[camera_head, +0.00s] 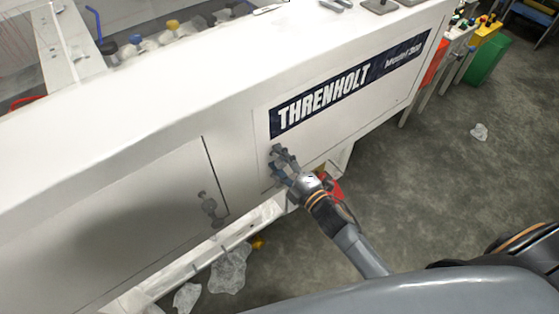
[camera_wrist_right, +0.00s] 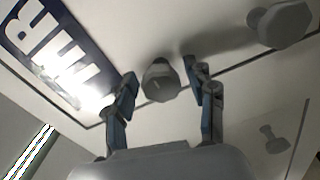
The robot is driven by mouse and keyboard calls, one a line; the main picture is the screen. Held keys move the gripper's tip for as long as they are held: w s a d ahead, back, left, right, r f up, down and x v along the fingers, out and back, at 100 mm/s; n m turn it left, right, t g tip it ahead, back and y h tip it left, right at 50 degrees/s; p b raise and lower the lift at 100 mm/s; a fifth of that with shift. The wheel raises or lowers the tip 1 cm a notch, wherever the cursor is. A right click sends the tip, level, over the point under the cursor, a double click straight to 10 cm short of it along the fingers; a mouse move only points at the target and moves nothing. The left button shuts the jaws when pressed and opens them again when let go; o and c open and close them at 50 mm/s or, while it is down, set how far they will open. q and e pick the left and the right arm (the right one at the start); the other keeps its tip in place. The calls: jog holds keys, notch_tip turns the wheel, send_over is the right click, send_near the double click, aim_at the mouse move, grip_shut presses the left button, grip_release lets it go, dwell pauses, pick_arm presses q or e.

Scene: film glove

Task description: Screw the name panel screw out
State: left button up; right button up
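The name panel (camera_head: 318,140) is a white panel on the machine's side with a dark blue THRENHOLT label (camera_head: 350,84). A grey screw with a faceted head (camera_wrist_right: 160,82) sticks out near the panel's lower left corner; in the head view it is a small grey shape (camera_head: 276,150) just above my gripper. My right gripper (camera_head: 281,163) is at the screw. In the right wrist view its two blue-grey fingers (camera_wrist_right: 161,78) stand open, one on each side of the screw head, with gaps visible on both sides. My left gripper is not in view.
Another grey screw (camera_wrist_right: 280,25) stands at the wrist view's upper right, with a smaller grey fitting (camera_wrist_right: 272,140) below. In the head view, grey fittings (camera_head: 209,206) sit on the left panel. Crumpled film (camera_head: 229,270) lies on the floor. Floor to the right is mostly open.

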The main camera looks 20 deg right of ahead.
jog(key=shift+f, duration=0.1)
jog(key=shift+s, duration=0.25)
jog(key=v, duration=1.1)
jog(key=shift+s+d, duration=0.15)
jog(key=shift+s, duration=0.1)
jog(key=s+d+f+m+g+h, duration=0.1)
jog(key=s+f+m+g+h, duration=0.15)
jog(key=f, duration=0.65)
jog(key=s+d+f+m+g+h, duration=0.1)
jog(key=s+d+f+m+g, duration=0.2)
jog(key=f, duration=0.6)
jog(key=s+f+m+g+h, duration=0.1)
jog(key=s+f+m+g, duration=0.2)
jog(key=f, duration=0.6)
jog(key=s+f+m+g+h, duration=0.1)
jog(key=s+f+m+g, duration=0.2)
jog(key=s+f, duration=0.5)
jog(key=s+f+m+g, duration=0.4)
jog(key=s+f, duration=0.5)
jog(key=s, duration=0.7)
jog(key=shift+d+f+m+h+b, duration=0.15)
jog(key=shift+d+m+h+b, duration=0.25)
jog(key=shift+m, duration=0.45)
